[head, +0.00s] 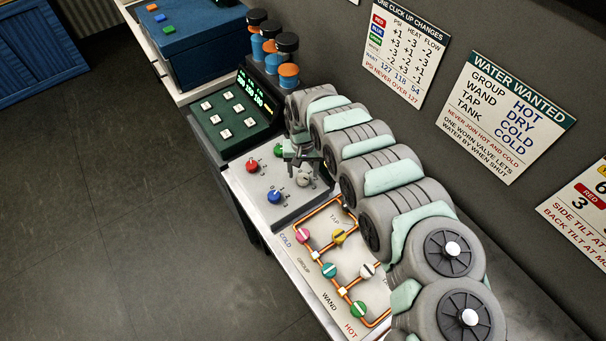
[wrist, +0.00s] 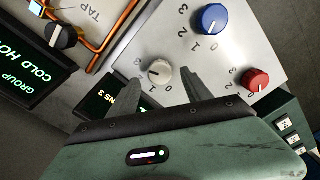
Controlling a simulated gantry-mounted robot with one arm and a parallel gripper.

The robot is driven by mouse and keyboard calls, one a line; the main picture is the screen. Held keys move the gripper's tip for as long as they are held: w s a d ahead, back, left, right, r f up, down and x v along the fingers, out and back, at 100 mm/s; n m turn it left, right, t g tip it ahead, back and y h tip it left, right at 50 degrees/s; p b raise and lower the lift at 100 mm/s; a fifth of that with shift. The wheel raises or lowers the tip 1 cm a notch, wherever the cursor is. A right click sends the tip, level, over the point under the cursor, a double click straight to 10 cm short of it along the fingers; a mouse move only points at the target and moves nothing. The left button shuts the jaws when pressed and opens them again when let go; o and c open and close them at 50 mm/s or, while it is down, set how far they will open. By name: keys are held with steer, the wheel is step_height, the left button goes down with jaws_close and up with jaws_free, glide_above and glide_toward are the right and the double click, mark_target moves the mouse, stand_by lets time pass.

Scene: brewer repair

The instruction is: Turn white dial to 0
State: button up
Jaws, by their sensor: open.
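The white dial (wrist: 160,72) sits on the light grey panel (wrist: 235,55). Numbers are printed around it. A small dark mark shows on the left side of its face, but I cannot tell exactly which number it points at. My gripper (wrist: 162,76) is open, with one finger at each side of the dial in the wrist view. I cannot tell whether the fingers touch it. In the head view, my gripper (head: 303,156) is over the panel, just behind the white dial (head: 303,179).
On the same panel are a blue dial (head: 274,196), a red dial (head: 252,166) and a green dial (head: 279,150). A green keypad box (head: 232,113) stands behind. The pipe board (head: 320,285) with coloured valves lies in front. My arm fills the right side.

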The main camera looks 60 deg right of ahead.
mark_target(303, 179)
steer(key=shift+f, duration=1.35)
jaws_close()
